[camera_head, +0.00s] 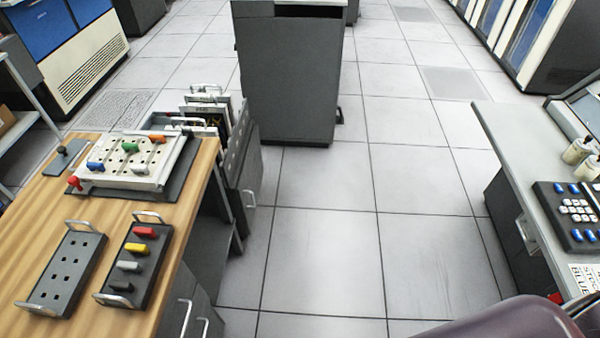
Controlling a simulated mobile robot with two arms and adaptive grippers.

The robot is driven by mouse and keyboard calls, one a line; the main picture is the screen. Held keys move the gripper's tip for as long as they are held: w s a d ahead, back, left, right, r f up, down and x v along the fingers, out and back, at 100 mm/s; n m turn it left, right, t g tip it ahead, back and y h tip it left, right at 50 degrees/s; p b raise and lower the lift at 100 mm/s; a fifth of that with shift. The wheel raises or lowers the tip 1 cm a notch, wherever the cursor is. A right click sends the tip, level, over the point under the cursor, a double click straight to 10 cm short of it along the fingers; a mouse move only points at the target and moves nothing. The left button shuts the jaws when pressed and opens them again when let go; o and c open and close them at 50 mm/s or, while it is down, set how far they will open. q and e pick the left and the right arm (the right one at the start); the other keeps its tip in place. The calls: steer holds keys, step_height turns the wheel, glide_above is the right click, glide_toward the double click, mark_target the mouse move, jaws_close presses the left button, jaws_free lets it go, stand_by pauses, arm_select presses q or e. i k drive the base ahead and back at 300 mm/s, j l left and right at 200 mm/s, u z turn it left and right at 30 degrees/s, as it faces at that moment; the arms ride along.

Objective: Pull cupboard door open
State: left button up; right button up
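A grey cupboard front (190,290) shows under the wooden-topped desk at the lower left, cut off by the bottom edge of the picture. It has two upright silver handles (185,318), close together, and looks shut. Under the right desk is another dark cabinet front (508,225) with a silver handle (524,230); it also looks shut. I cannot tell which of these fronts is the task's cupboard door. Neither of my grippers is in view.
The wooden desktop (40,200) holds a white plugboard (128,160) and two dark panels with handles. A rack of upright panels (238,160) and a dark grey cabinet (290,75) stand beyond. A purplish rounded thing (500,322) is at bottom right. Tiled floor (330,240) between the desks is clear.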

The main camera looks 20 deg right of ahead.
mark_target(249, 186)
steer(key=i+l, duration=0.25)
steer(key=l, duration=0.15)
steer(key=i+l, duration=0.25)
steer(key=l, duration=0.2)
steer(key=i+l, duration=0.3)
steer(key=l+z, duration=0.05)
steer(key=l, duration=0.1)
